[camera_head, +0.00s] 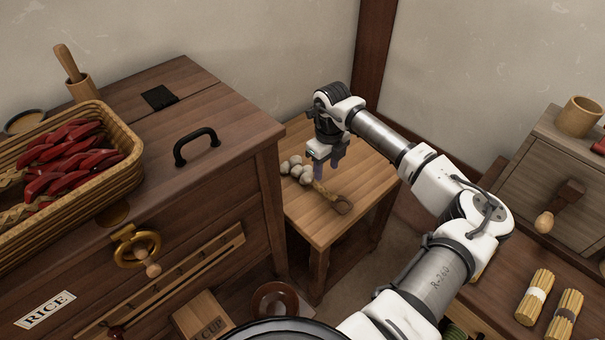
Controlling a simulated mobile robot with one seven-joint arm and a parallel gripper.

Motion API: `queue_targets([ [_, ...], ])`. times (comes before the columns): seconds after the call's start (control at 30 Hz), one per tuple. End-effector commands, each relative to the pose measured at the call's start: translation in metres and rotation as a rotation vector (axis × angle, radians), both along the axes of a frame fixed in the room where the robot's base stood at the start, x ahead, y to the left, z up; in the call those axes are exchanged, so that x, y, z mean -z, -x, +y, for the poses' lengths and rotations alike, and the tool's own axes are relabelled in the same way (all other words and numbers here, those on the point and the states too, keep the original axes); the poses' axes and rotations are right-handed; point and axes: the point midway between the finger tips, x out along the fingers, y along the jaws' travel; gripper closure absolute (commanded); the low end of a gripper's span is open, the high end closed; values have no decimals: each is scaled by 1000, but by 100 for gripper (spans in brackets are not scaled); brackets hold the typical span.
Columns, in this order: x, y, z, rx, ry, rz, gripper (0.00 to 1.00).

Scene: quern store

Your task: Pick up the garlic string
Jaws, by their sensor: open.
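The garlic string (298,169) lies on a small wooden side table (313,220). Its pale bulbs are bunched at the left and a tan braided stem with a loop (338,203) runs toward the lower right. My gripper (329,173) points down over the string, near where the bulbs meet the stem. It is open, with nothing seen held. The fingers cover a little of the string, and I cannot tell whether they touch it.
A large wooden chest (200,190) with a black handle (197,146) stands close at the left, higher than the side table. It bears a basket of red peppers (140,160). A low bench with noodle bundles (535,297) and a drawer cabinet (530,170) are at the right.

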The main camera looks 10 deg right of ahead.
Motion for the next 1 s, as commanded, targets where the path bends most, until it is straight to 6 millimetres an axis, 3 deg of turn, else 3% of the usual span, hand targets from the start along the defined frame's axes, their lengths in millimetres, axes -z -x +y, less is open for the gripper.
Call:
queue_targets([
  [0.13,26,0,0,0,-2,1,55],
  [0.43,50,0,2,0,-2,1,55],
  [0.7,87,-1,5,-1,-1,1,55],
  [1.0,92,-1,4,-2,1,-2,56],
])
